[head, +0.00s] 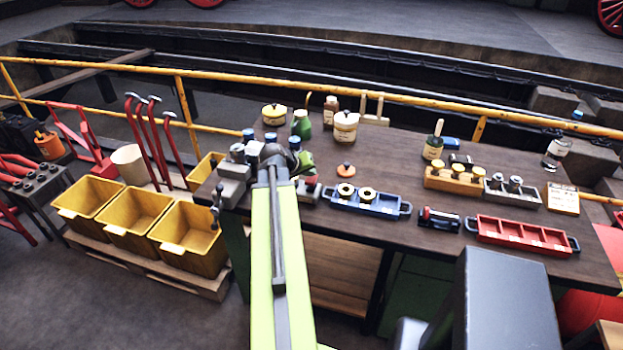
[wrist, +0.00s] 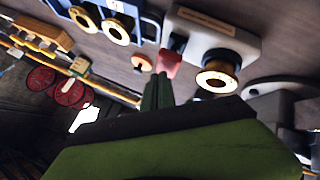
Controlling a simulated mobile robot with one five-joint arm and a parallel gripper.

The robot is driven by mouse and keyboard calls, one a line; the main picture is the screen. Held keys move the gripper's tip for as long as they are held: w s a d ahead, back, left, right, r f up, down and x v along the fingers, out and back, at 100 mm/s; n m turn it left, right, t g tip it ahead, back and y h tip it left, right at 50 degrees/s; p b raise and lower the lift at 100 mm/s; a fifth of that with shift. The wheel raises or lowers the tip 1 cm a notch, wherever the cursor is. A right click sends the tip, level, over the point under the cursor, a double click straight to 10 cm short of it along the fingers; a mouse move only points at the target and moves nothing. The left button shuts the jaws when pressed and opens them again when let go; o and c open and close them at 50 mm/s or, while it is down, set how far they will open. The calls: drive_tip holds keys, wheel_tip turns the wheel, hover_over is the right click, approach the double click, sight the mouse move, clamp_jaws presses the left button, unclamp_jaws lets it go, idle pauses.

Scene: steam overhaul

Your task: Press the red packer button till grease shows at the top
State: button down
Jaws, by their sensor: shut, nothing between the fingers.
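The red button (wrist: 170,64) shows in the wrist view beside a grey packer body (wrist: 222,36) with a label. In the head view, a small red part (head: 311,179) shows on a grey block (head: 307,192) just right of my gripper (head: 305,162), and my arm hides part of this area.
A blue tray (head: 381,208) with brass rings lies right of the packer, and an orange knob-like piece (head: 346,169) stands behind it. A red tray (head: 520,235) lies farther right. Grey machinery (head: 233,180) stands left of my arm. Bottles and tins stand along the back.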

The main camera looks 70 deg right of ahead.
sight(310, 179)
drive_tip(key=shift+f+b, duration=0.85)
drive_tip(key=shift+f, duration=0.1)
idle(0.5)
drive_tip(key=shift+r, duration=0.1)
drive_tip(key=shift+r+p, duration=1.35)
drive_tip(key=shift+p, duration=0.1)
wheel_tip(310, 179, up, 5)
drive_tip(key=p, duration=0.5)
drive_tip(key=shift+r, duration=0.1)
